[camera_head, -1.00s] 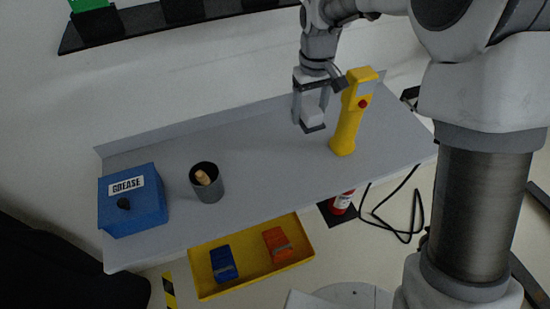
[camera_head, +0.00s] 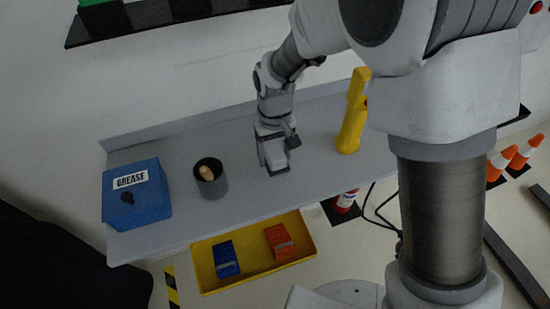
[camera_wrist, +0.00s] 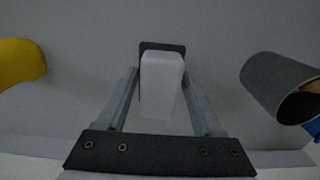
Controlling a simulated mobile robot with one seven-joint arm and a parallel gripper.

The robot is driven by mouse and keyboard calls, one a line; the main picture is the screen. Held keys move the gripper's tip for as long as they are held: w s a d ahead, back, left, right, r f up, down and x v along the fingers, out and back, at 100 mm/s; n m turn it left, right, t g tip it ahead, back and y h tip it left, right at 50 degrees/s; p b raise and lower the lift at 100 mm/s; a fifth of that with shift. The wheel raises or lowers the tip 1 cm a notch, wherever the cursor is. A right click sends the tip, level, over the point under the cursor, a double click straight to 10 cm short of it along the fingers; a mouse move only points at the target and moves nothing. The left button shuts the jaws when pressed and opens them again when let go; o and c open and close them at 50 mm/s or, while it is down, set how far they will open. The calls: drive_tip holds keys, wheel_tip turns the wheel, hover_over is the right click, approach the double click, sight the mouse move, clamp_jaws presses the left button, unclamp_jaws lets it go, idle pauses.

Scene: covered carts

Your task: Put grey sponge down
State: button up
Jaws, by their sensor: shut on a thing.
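My gripper (camera_head: 274,164) is low over the middle of the grey table (camera_head: 240,205), between the grey cup and the yellow device. In the wrist view my gripper (camera_wrist: 162,95) is shut on the grey sponge (camera_wrist: 161,82), a pale block with a dark far end, held between the two fingers. In the head view the sponge is mostly hidden by the fingers. I cannot tell whether it touches the table top.
A grey cup (camera_head: 212,187) with a tan item stands left, beside a blue grease box (camera_head: 137,195). A yellow device (camera_head: 351,130) stands right. A yellow tray (camera_head: 205,275) with a blue and an orange item is below the table's front edge. Table around my gripper is clear.

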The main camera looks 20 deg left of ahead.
sight(275, 151)
drive_tip(key=shift+f, duration=1.15)
drive_tip(key=shift+f, duration=0.2)
drive_tip(key=o, duration=1.2)
drive_tip(key=shift+r, duration=0.1)
wheel_tip(275, 151, up, 12)
drive_tip(key=shift+r+p, duration=0.15)
drive_tip(key=shift+p, duration=0.2)
